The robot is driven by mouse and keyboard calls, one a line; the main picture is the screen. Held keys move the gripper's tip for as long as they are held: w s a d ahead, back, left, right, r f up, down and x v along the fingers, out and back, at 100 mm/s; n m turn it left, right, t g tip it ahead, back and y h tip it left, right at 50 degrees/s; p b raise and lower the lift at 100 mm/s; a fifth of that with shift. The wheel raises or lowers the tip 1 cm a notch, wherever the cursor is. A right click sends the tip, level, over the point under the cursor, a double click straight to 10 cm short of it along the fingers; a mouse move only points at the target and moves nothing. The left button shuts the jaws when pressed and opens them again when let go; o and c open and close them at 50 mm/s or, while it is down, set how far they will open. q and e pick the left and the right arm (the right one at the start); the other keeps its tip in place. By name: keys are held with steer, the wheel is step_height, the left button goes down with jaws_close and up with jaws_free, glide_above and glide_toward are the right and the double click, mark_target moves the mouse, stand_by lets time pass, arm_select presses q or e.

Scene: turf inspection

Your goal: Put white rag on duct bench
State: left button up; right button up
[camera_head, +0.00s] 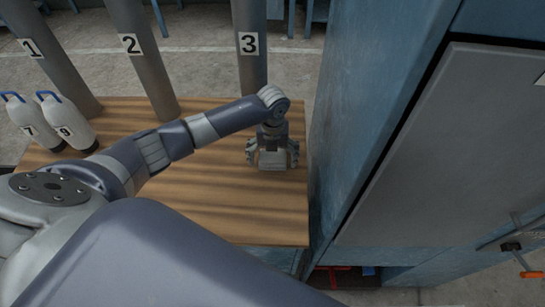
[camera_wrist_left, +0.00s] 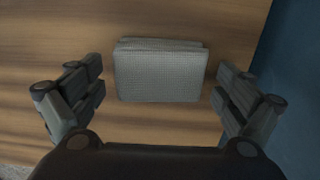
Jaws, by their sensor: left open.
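The white rag (camera_wrist_left: 160,72) is a folded, textured pale block lying on the wooden bench top (camera_wrist_left: 50,30). In the head view the rag (camera_head: 272,161) is at the right part of the bench (camera_head: 225,205), near its right edge. My left gripper (camera_head: 272,160) is over the rag, pointing down. In the left wrist view its open fingers (camera_wrist_left: 160,95) stand on either side of the rag, with a gap on both sides. The rag is not held. My right gripper is not in view.
Two white bottles with blue handles (camera_head: 35,118) (camera_head: 68,122) stand at the left. A blue cabinet (camera_head: 355,110) with a grey door (camera_head: 450,150) borders the bench at right.

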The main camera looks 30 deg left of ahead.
mark_target(272, 157)
arm_select(q)
step_height(272, 157, up, 12)
steer(key=b, duration=0.1)
steer(key=shift+r, duration=0.15)
stand_by(0.6)
